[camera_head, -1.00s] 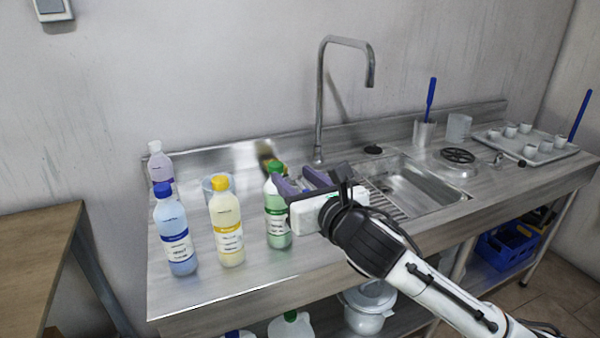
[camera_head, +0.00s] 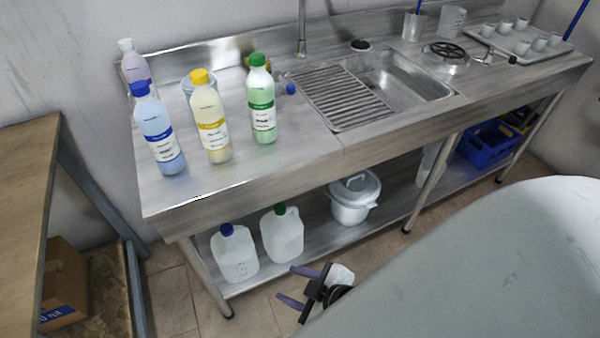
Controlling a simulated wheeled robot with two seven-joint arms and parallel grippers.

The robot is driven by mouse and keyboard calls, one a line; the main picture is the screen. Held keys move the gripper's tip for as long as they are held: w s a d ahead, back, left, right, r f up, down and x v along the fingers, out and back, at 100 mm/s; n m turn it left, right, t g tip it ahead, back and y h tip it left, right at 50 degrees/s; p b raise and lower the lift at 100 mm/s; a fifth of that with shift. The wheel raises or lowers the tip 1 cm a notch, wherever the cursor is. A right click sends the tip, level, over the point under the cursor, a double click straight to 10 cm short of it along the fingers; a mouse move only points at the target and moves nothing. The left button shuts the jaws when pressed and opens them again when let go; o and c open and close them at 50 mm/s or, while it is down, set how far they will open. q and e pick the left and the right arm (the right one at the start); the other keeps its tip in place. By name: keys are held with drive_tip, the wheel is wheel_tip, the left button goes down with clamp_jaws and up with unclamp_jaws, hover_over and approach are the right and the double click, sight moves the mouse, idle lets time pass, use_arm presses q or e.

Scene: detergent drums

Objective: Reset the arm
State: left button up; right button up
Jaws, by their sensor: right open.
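My right gripper (camera_head: 291,284) is low in the view, in front of the counter's lower shelf. Its two purple fingers are spread apart, with nothing between them. The green-capped bottle (camera_head: 261,100), the yellow-capped bottle (camera_head: 210,118) and the blue-capped bottle (camera_head: 158,130) stand upright on the steel counter (camera_head: 250,172), well away from the gripper. My left gripper is not in view.
A purple bottle (camera_head: 134,62) stands behind the others. The lower shelf (camera_head: 325,238) holds two white jugs, the nearer-to-gripper one green-capped (camera_head: 283,235), and a lidded white pot (camera_head: 354,198). A sink (camera_head: 405,82) and a cup tray (camera_head: 525,40) are at right. A wooden table (camera_head: 25,190) is at left.

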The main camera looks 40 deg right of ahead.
drive_tip(key=s+f+m, duration=0.1)
drive_tip(key=s+a+f+m, duration=0.1)
drive_tip(key=s+m, duration=0.1)
drive_tip(key=s+f+m, duration=0.1)
drive_tip(key=shift+s+a+g, duration=0.4)
idle(0.7)
